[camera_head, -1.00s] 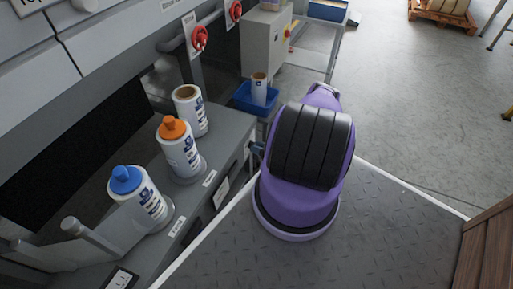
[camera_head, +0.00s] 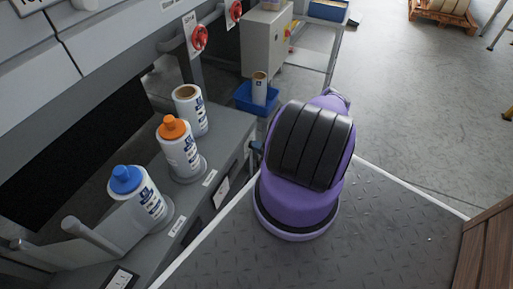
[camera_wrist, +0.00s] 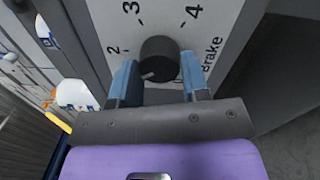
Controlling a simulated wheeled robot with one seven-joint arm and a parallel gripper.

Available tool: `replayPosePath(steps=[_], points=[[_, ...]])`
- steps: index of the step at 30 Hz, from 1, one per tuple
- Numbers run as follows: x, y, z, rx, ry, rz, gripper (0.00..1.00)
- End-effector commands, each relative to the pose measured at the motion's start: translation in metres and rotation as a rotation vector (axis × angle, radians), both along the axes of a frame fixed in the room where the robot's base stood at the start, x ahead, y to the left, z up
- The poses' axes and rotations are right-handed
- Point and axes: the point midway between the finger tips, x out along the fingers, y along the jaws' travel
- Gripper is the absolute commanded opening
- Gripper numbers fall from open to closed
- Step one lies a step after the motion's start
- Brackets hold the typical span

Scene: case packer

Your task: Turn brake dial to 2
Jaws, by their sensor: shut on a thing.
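The brake dial (camera_wrist: 160,58) is a dark round knob on a white plate (camera_wrist: 215,20) with the word Brake and the numbers 2, 3 and 4 showing. My gripper (camera_wrist: 160,82) has its blue fingers on both sides of the knob, shut on it. A small light mark shows at the knob's lower left, below the 2; its exact reading is hard to tell. The rest of the scale is hidden by the gripper. In the head view my purple arm covers most of the gripper, and the dial is hidden.
A blue bin (camera_head: 257,98) and red rotary handles (camera_head: 199,38) are beyond. Open floor lies to the right.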

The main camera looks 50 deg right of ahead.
Motion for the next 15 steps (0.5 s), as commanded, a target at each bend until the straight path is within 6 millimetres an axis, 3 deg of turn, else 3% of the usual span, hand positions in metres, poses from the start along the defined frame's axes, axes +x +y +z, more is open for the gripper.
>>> replayPosePath(steps=[15], points=[[-0.0008,-0.001,0.0003,0.402,0.096,-0.003,0.18]])
